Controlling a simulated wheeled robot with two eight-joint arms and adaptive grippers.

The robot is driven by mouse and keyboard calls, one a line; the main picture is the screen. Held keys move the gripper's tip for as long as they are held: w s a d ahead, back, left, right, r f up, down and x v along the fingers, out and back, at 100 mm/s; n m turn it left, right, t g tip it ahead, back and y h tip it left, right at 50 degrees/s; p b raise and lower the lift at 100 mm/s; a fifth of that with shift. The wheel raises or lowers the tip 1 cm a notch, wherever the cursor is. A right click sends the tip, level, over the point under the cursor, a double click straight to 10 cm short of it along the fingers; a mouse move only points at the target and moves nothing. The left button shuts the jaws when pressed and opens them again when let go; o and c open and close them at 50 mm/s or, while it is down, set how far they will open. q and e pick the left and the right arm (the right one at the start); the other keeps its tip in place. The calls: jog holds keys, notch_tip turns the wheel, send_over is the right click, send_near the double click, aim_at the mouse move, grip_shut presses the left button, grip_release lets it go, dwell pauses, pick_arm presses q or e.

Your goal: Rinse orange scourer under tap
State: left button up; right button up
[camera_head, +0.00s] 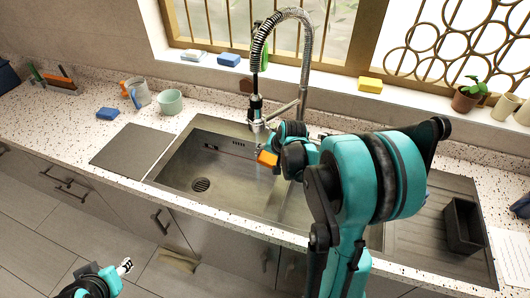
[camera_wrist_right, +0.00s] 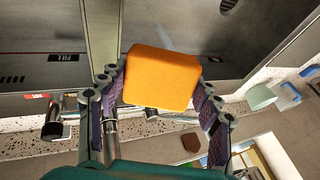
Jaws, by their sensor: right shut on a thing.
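The orange scourer (camera_head: 267,159) is held over the steel sink (camera_head: 185,160), close to the spring-neck tap (camera_head: 255,108). In the right wrist view the orange scourer (camera_wrist_right: 162,78) sits between the two fingers of my right gripper (camera_wrist_right: 160,85), which is shut on it. In the head view my right gripper (camera_head: 283,158) is partly hidden behind my own arm. The tap head hangs just left of and above the scourer. A pale streak shows above the scourer in the wrist view; I cannot tell if it is water. My left gripper (camera_head: 125,266) is low at the bottom left, away from the counter.
A dark caddy (camera_head: 462,226) stands on the right drainer.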

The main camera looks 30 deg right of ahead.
jog(key=shift+s+a, duration=0.15)
jog(key=shift+s, duration=2.3)
jog(key=s+r+p, duration=0.4)
jog(key=s, duration=0.1)
jog(key=shift+a, duration=0.1)
